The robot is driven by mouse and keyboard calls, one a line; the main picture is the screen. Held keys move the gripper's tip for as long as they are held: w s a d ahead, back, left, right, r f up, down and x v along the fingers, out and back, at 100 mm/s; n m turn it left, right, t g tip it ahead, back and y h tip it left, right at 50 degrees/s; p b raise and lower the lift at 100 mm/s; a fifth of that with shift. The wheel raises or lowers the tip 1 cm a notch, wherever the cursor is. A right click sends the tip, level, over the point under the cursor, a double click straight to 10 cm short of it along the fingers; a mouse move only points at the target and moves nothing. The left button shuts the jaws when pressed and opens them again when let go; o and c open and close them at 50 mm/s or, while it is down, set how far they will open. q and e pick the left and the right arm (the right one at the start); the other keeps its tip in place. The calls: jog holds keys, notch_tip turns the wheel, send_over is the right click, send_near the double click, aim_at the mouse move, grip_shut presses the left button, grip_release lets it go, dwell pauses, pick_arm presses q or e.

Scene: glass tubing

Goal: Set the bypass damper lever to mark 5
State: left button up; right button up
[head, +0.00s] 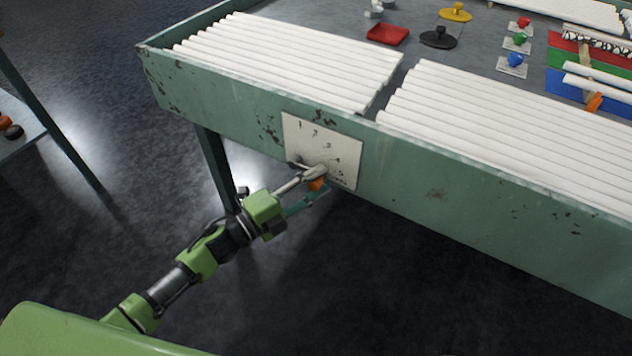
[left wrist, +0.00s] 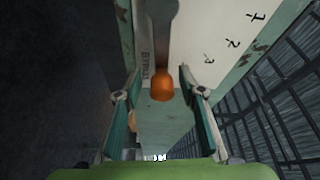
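The bypass damper plate (head: 345,150) is a pale panel with small dark marks, fixed on the front of the green bench. It also shows in the left wrist view (left wrist: 200,30). The lever has a dark arm (left wrist: 162,35) and an orange knob (left wrist: 161,88), which also shows in the head view (head: 317,184). My left gripper (head: 321,181) is at the plate's lower edge. In the left wrist view its fingers (left wrist: 157,82) are apart, one on each side of the knob, with gaps visible. Which mark the lever points at cannot be told. My right gripper is not in view.
White tubes (head: 290,60) lie in rows on the green bench (head: 450,200). Behind them are a red tray (head: 388,34), a yellow piece (head: 455,12) and coloured knobs (head: 516,59). Dark open floor lies in front. A side shelf (head: 22,112) stands at the far left.

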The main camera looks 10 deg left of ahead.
pick_arm(q)
jog(key=v, duration=1.2)
jog(key=shift+f, duration=0.1)
